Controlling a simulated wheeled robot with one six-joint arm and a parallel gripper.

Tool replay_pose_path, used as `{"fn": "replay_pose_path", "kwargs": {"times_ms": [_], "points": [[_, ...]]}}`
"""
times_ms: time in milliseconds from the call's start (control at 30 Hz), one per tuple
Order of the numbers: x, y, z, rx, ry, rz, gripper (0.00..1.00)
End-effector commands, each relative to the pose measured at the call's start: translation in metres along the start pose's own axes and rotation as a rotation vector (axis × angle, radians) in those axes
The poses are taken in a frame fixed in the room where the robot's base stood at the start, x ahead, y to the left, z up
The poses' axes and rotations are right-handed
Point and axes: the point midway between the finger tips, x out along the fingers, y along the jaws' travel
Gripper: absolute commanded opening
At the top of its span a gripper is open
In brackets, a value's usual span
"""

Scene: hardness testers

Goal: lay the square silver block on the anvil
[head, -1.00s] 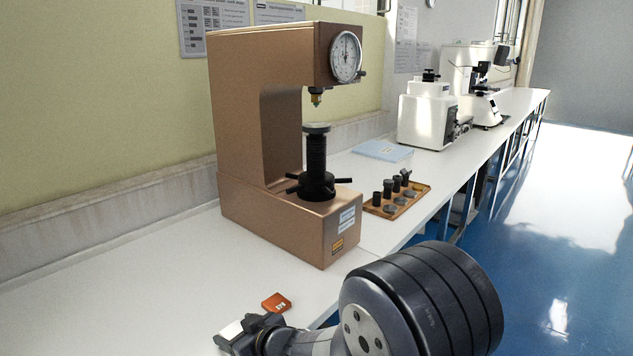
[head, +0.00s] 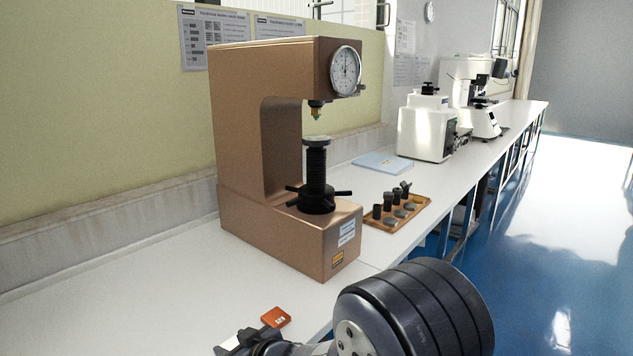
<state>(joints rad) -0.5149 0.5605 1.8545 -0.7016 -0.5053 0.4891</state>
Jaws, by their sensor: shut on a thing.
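The bronze hardness tester (head: 235,130) stands upright on the bench. Its anvil (head: 317,141) is a flat round disc on top of a black threaded screw, bare, with a clear gap under the indenter (head: 316,112). My gripper (head: 232,346) is low at the bottom edge, in front of the tester and well below the anvil. It is shut on a pale silvery piece, the square silver block (head: 226,349) as far as I can tell. The picture edge and my arm hide most of it.
An orange labelled block (head: 276,317) lies on the bench (head: 130,310) beside my gripper. A wooden tray (head: 372,224) with several dark cylinders stands right of the tester, a blue booklet (head: 382,162) behind it. White machines (head: 425,125) stand farther back. The left bench is clear.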

Motion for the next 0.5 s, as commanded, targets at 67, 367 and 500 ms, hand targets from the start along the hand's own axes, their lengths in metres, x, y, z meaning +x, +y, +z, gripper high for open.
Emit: {"fn": "replay_pose_path", "kwargs": {"times_ms": [67, 367, 500], "points": [[0.000, 0.000, 0.000, 0.000, 0.000, 0.000, 0.27], [-0.008, 0.000, -0.017, 0.000, 0.001, 0.000, 0.24], [-0.015, 0.000, -0.034, 0.000, 0.001, 0.000, 0.24]]}}
